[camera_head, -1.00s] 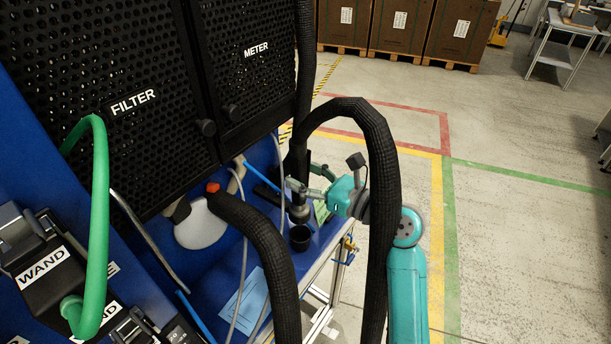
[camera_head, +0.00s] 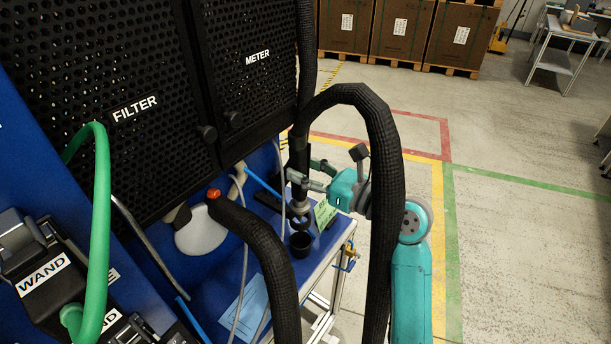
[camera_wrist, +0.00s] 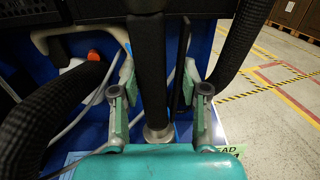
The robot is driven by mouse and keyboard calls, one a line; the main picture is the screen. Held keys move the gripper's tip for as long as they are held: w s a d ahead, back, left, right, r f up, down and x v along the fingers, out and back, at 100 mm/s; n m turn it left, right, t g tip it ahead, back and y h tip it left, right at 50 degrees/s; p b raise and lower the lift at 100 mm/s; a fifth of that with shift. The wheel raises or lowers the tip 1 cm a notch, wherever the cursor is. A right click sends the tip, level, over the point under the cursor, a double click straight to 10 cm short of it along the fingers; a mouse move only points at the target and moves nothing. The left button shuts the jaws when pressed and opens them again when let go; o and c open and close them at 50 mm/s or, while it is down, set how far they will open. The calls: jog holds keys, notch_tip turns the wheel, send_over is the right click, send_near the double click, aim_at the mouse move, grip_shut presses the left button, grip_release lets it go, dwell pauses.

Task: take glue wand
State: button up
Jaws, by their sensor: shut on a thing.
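The glue wand (camera_head: 299,155) is a dark upright tube with a metal collar at its lower end and a thick black hose arching from its top. My gripper (camera_head: 308,184) is shut on the wand from the right. In the wrist view the wand (camera_wrist: 150,70) runs upright between the two fingers of my gripper (camera_wrist: 157,75), its metal end low in the picture. In the head view the wand's lower end is just above a black cup (camera_head: 300,246) on the blue shelf; a small gap seems to show. The exact finger contact is partly hidden.
The arched hose (camera_head: 382,150) passes in front of my arm. A second black hose (camera_head: 262,245) with an orange end stands left of the cup. The blue panel carries black mesh FILTER and METER doors (camera_head: 245,90). Open floor (camera_head: 520,230) lies to the right.

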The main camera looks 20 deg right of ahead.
aim_at(306, 149)
jog(key=shift+r, duration=0.15)
dwell(0.6)
jog(key=shift+o, duration=0.8)
grip_shut()
jog(key=shift+c, duration=0.2)
grip_release()
jog(key=shift+c, duration=0.6)
jog(key=shift+r, duration=2.5)
jog(key=shift+s, duration=0.1)
